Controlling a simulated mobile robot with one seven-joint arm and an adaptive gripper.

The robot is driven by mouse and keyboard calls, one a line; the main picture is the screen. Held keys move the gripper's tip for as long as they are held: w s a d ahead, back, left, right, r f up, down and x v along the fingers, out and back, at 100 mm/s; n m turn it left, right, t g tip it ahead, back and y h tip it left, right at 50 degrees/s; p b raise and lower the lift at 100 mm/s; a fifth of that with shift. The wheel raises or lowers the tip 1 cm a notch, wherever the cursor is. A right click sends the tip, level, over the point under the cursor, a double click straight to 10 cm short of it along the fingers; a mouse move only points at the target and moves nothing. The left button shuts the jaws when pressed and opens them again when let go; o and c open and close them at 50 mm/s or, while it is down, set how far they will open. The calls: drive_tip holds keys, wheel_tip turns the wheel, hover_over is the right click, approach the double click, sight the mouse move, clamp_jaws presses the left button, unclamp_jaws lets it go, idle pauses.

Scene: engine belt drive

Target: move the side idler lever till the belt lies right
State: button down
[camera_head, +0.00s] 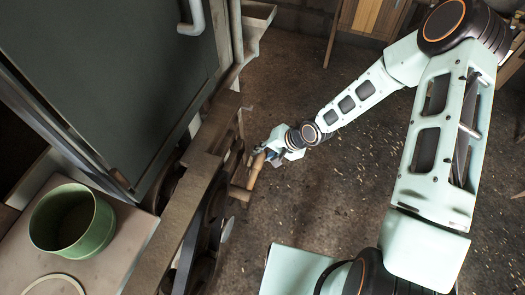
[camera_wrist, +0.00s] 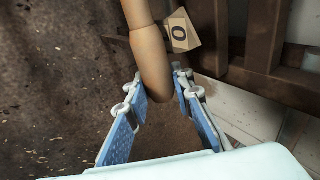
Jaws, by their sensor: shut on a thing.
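The side idler lever shows as a tan wooden handle (camera_head: 255,174) standing out from the side of the machine, below its frame rail. In the wrist view the rounded handle (camera_wrist: 151,50) comes down from the top, with its end between the blue finger pads. My gripper (camera_head: 267,156) is at the handle; in the wrist view the gripper (camera_wrist: 158,88) is shut on it near its end. Dark wheel shapes (camera_head: 213,205) sit behind the rail. The belt cannot be made out clearly, so how it lies cannot be told.
A brown frame (camera_wrist: 265,60) runs along the right in the wrist view. A green pot (camera_head: 72,221) stands on a bench at lower left. The floor (camera_head: 290,90) right of the machine is open.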

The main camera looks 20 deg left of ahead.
drive_tip(key=c, duration=1.7)
unclamp_jaws()
drive_tip(key=shift+o, duration=0.2)
drive_tip(key=v, duration=1.2)
